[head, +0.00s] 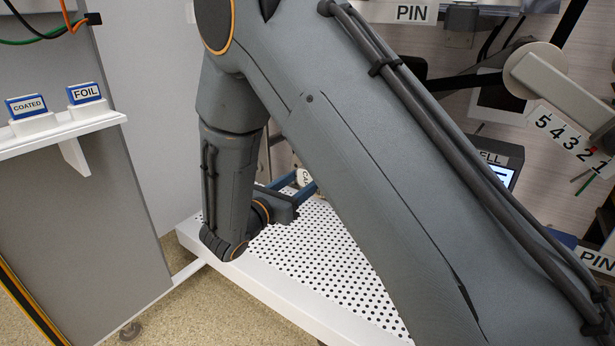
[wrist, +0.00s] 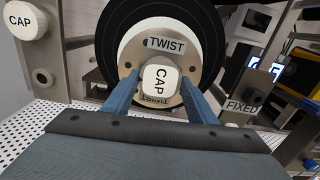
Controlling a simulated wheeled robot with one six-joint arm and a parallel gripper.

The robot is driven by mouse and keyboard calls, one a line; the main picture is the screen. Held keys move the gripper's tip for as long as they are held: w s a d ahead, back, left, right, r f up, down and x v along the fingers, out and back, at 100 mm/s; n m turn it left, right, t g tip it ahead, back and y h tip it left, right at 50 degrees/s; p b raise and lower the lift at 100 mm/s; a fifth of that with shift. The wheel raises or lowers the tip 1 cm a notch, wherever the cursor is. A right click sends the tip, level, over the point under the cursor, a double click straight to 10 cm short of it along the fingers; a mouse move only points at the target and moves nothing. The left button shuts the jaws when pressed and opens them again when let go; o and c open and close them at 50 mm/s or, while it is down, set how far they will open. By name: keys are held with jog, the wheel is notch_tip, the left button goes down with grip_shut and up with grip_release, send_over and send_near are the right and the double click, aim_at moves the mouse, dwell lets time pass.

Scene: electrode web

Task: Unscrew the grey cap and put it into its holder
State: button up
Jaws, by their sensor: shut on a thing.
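In the wrist view, the round grey cap (wrist: 190,64) has a TWIST label at its top, a second upside-down label lower down and a cream square marked CAP in the middle. It sits in front of a large black disc. The two blue fingers of my gripper (wrist: 160,84) reach its left and right sides and are shut on it. In the head view, my gripper (head: 300,187) shows beyond my arm, which hides most of the cap. A cream block marked CAP (wrist: 22,20) is on a metal upright at the upper left; whether it is the holder is unclear.
A white perforated deck (head: 320,265) lies below my gripper. A bracket marked FIXED (wrist: 242,106) stands at the right in the wrist view. A white shelf (head: 65,132) with COATED and FOIL blocks is at the left. My arm hides much of the head view.

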jog(key=shift+r+n+p, duration=0.1)
jog(key=shift+n+p, duration=2)
jog(key=shift+p, duration=0.15)
jog(key=shift+a+n+p, duration=0.1)
jog(key=shift+n+p, duration=1.75)
jog(key=shift+n, duration=0.45)
jog(key=shift+n+p, duration=1.2)
jog(key=shift+n, duration=0.6)
jog(key=shift+n+p, duration=1.15)
jog(key=shift+n, duration=1.25)
jog(key=shift+s+a, duration=0.35)
jog(key=shift+s, duration=0.2)
jog(key=shift+p+v, duration=0.5)
jog(key=shift+v, duration=0.5)
